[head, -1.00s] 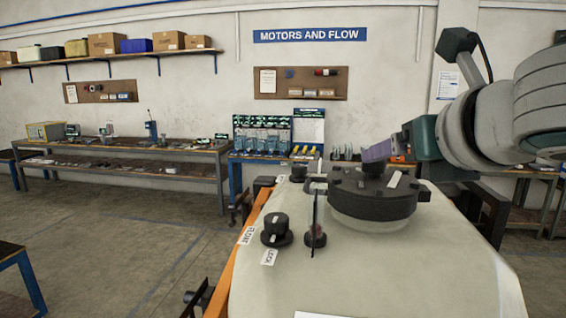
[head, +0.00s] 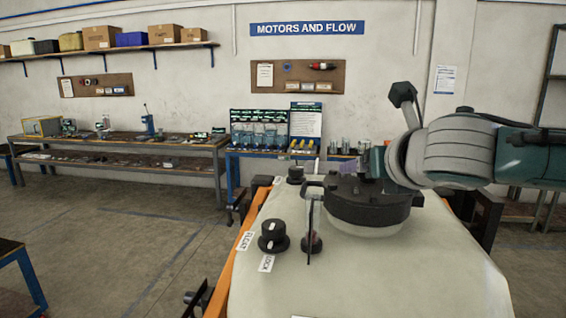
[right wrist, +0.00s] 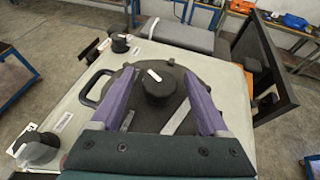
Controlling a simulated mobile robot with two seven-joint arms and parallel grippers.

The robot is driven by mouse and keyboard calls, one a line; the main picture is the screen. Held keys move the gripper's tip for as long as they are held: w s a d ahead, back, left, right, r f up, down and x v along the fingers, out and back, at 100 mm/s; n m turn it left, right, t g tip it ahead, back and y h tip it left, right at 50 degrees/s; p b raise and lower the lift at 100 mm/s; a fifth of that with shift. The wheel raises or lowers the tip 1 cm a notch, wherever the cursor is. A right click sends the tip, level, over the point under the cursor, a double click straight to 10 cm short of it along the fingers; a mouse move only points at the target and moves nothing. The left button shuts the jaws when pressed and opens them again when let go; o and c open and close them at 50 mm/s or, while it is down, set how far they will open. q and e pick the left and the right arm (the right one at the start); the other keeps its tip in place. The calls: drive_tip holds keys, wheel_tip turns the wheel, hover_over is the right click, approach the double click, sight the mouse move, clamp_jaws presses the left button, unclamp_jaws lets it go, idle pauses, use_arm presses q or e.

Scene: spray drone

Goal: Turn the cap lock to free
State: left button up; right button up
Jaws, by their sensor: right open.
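A round black cap (head: 368,208) sits on top of the pale tank. In the right wrist view the cap (right wrist: 205,75) has a black knob (right wrist: 160,88) at its middle, with a white pointer line on top. I take this knob as the cap lock. Two pale labels lie on the cap beside it; I cannot read them. My right gripper (head: 372,168) is over the cap, coming from the right. In the wrist view its purple fingers (right wrist: 160,78) are open, one on each side of the knob. I cannot tell if they touch it. My left gripper is not in view.
The pale tank (head: 370,280) has another black knob (head: 273,236) near FLOAT and LOCK labels, a thin upright part (head: 311,235) beside it, and a knob (head: 296,175) farther back. A black loop handle (right wrist: 95,85) is at the cap's left side. Benches stand along the wall.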

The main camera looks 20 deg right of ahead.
clamp_jaws()
idle(0.5)
